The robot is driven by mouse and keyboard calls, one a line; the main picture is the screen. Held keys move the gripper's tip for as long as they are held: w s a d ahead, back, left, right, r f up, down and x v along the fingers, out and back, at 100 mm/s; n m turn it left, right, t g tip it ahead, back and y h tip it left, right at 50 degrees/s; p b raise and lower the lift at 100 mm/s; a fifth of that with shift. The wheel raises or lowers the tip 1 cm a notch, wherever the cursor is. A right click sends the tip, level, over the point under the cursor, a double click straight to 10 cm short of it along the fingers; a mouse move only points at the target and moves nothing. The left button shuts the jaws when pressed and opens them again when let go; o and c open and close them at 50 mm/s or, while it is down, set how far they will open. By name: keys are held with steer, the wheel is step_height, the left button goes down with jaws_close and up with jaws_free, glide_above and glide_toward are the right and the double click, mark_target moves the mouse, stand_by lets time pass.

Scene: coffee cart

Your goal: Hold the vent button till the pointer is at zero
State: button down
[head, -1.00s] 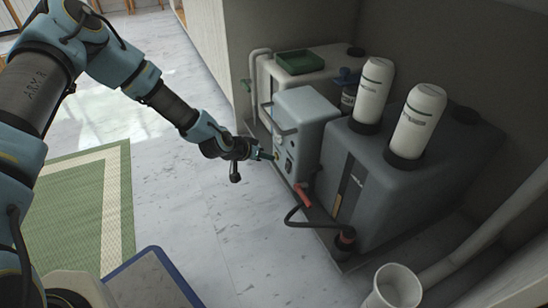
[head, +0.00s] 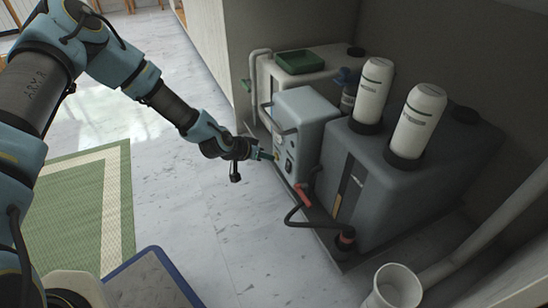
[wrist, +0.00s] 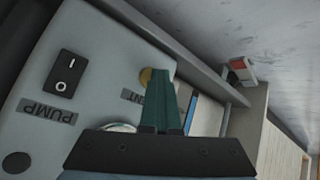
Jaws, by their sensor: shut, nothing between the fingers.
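The grey-blue pump box (head: 305,115) stands low by the wall in the head view. Its front panel (wrist: 95,60) fills the left of the wrist view. A round brass-yellow button (wrist: 145,76) sits beside the partly covered VENT label (wrist: 131,96). My gripper (wrist: 161,72) is shut and empty, its green fingertips overlapping the button's right part. I cannot tell whether they touch or press it. In the head view my gripper (head: 271,156) is at the panel. A pale round rim (wrist: 118,127), perhaps the gauge, shows behind the gripper's base; no pointer is visible.
A black rocker switch (wrist: 66,73) and PUMP label (wrist: 46,111) are on the panel. A dark grey tank (head: 400,185) with two white bottles stands to the right. A red-handled valve (head: 302,196) and black hose (head: 300,224) lie below.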

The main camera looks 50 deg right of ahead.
stand_by(0.3)
steer(key=shift+w+a, duration=0.3)
steer(key=shift+a, duration=0.5)
steer(key=shift+w+a+p, duration=0.25)
steer(key=shift+w+a, duration=0.05)
steer(key=shift+a, duration=0.5)
steer(key=shift+w+a+p, duration=0.3)
steer(key=shift+a, duration=0.45)
steer(key=shift+w+a+p, duration=0.25)
steer(key=shift+w+a, duration=0.05)
steer(key=shift+a, duration=0.5)
